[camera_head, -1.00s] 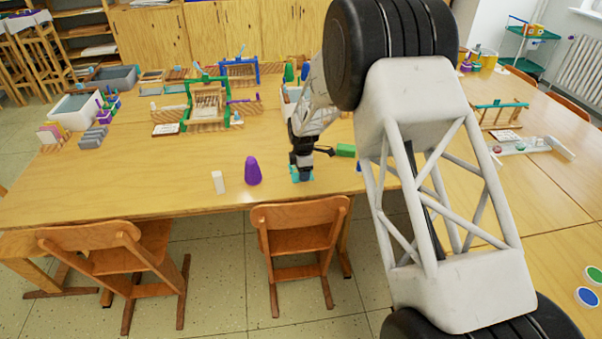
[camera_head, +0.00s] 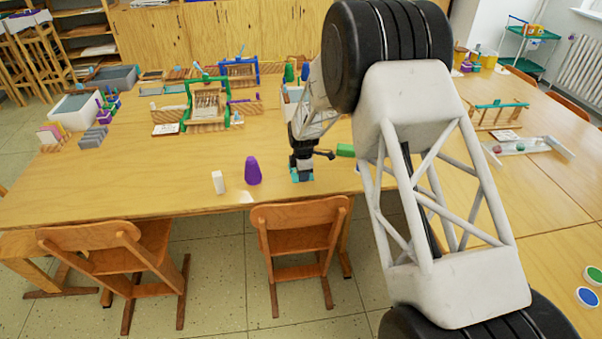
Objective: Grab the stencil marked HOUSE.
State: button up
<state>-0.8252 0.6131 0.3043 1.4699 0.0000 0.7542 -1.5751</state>
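A small flat teal piece (camera_head: 295,177) lies on the table near its front edge, mostly hidden under my gripper; it may be a stencil, but no marking can be read on it. My gripper (camera_head: 302,174) points down right over the teal piece, at table height. Its fingers are too small and too hidden to show whether they are open or shut. I cannot make out the word HOUSE anywhere.
A purple cone-like piece (camera_head: 253,171) and a white block (camera_head: 218,182) stand left of my gripper. Green and blue frames (camera_head: 207,103) stand further back. A wooden chair (camera_head: 300,240) is at the front edge.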

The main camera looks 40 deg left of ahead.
grip_shut()
jog(key=shift+r, duration=0.15)
jog(key=shift+r, duration=1.5)
jog(key=shift+s+d+r, duration=0.15)
jog(key=shift+s+d, duration=0.05)
jog(key=s+d+r, duration=0.1)
jog(key=s+d, duration=0.9)
jog(key=d, duration=0.1)
jog(key=shift+s+r, duration=0.2)
jog(key=shift+s, duration=0.1)
jog(key=shift+d, duration=0.1)
